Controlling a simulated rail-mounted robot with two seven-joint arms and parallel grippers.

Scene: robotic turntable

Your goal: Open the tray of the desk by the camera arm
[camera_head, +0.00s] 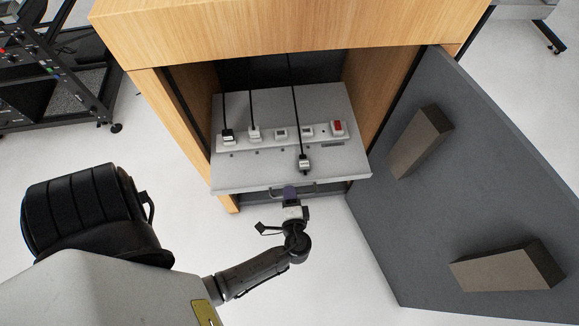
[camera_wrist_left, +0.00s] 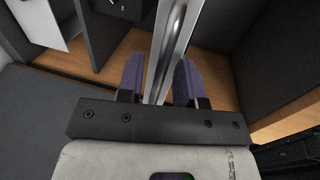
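The grey tray (camera_head: 285,174) of the wooden desk stands part way out of the opening, its front edge past the side panel. A thin metal handle (camera_head: 258,193) runs along its front. My left gripper (camera_head: 291,194) reaches this handle from below in the head view. My right gripper is in neither view.
A power strip (camera_head: 265,133) with several plugs and cords lies on the tray. A grey door (camera_head: 470,185) with two brown blocks stands open at the right. A black rack (camera_head: 55,85) is at the far left. The floor in front is clear.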

